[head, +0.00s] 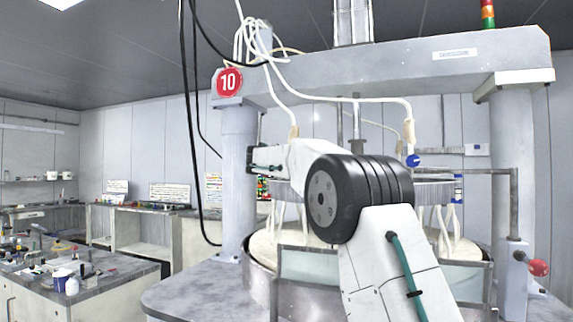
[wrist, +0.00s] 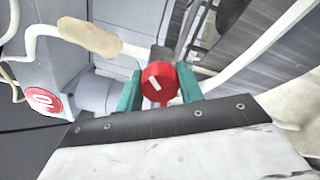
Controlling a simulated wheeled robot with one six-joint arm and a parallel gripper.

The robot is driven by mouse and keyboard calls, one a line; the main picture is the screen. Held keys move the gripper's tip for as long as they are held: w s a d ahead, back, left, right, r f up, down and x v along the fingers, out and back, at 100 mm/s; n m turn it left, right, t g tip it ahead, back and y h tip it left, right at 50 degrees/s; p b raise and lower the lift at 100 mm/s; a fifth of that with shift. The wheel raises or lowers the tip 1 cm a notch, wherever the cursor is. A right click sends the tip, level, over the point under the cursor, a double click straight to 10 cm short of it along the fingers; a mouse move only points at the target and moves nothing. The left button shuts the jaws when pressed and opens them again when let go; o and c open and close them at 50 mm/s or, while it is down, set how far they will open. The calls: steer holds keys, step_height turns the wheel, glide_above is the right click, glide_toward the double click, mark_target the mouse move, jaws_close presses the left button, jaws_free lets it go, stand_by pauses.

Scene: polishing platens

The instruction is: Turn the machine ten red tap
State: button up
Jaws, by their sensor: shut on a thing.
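The red tap (wrist: 161,80) is a round knob with a white pointer line, in the middle of the wrist view. My gripper (wrist: 160,88) has its two teal fingers closed on either side of the tap's knob. In the head view my gripper and the red tap are hidden behind or beyond my arm. The machine's red round sign reading 10 (head: 229,82) is on the left end of the overhead beam; it also shows at the left of the wrist view (wrist: 42,100).
A blue tap (head: 413,160) hangs on a white hose right of my arm. A red knob (head: 538,268) is on the right post. White hoses (wrist: 75,38) run close to my gripper. Black cables (head: 188,120) hang at the left. A cluttered bench (head: 120,272) stands at the left.

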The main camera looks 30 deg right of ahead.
steer(key=o, duration=1)
steer(key=v, duration=0.8)
